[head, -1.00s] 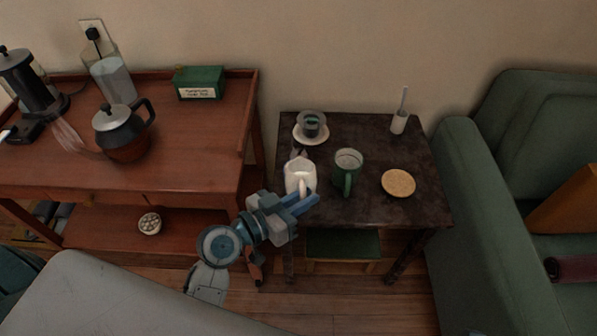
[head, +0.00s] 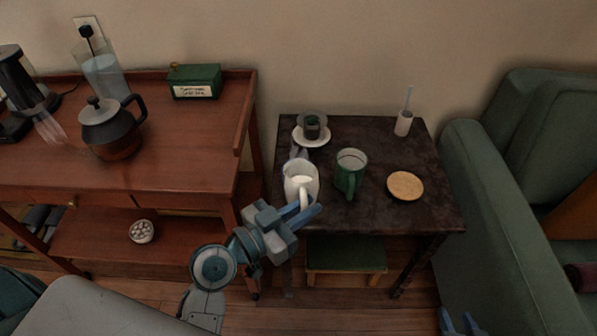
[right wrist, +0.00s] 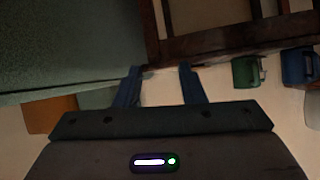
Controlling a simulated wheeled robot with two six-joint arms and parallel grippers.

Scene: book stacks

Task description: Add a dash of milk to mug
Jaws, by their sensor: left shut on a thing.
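A white jug (head: 300,178) is at the left front of the small dark table (head: 390,215); white shows inside its mouth. My left gripper (head: 304,214) is shut on its handle side, from the front. I cannot tell whether the jug touches the table. The green mug (head: 350,170) stands upright just right of the jug, apart from it, with its handle towards the front. My right gripper (head: 459,320) shows at the bottom edge, right of the table. In the right wrist view my right gripper (right wrist: 161,82) is open with nothing between its fingers.
A cup on a white saucer (head: 311,137) stands behind the jug. A round tan coaster (head: 404,186) lies right of the mug. A green sofa (head: 490,200) borders the right; a wooden sideboard (head: 190,150) borders the left.

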